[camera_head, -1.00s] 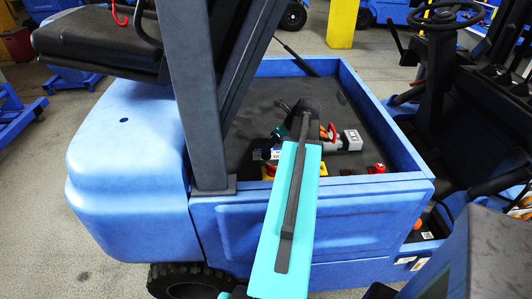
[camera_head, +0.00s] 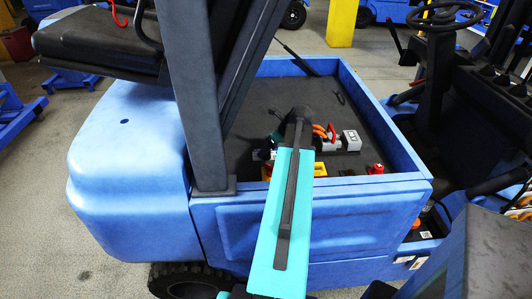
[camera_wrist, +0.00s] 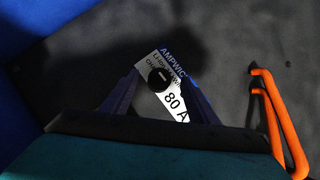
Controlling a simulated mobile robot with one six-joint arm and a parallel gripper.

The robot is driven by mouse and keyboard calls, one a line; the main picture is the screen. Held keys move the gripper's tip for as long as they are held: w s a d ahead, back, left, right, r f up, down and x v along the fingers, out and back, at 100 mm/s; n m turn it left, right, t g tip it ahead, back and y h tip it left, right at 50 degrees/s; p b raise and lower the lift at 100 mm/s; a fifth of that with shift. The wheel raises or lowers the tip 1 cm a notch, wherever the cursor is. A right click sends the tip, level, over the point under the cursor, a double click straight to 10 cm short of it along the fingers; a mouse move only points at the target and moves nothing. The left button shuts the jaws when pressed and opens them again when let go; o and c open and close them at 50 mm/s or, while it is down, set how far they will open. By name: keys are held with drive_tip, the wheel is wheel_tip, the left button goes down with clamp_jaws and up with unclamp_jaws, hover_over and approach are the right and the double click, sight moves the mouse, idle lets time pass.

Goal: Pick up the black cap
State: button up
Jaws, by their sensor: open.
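The black cap (camera_wrist: 158,78) shows in the wrist view as a small round dark knob with a light slot mark, over a white label reading "80 A". My gripper (camera_wrist: 163,82) has its two dark blue fingers apart, one on each side of the cap and label. Whether the fingers touch anything is too dark to tell. In the head view my arm hides most of my gripper, and I cannot make out the cap there.
The blue truck's open bay (camera_head: 390,133) has raised walls around a dark floor. Orange handles (camera_head: 325,132), a grey-white connector block (camera_head: 350,140), a red button (camera_head: 375,169) and a yellow part (camera_head: 319,169) sit near my arm. A dark post (camera_head: 195,100) rises at left.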

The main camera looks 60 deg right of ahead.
drive_tip(key=shift+p+x, duration=0.3)
drive_tip(key=shift+x, duration=1.15)
drive_tip(key=c, duration=0.8)
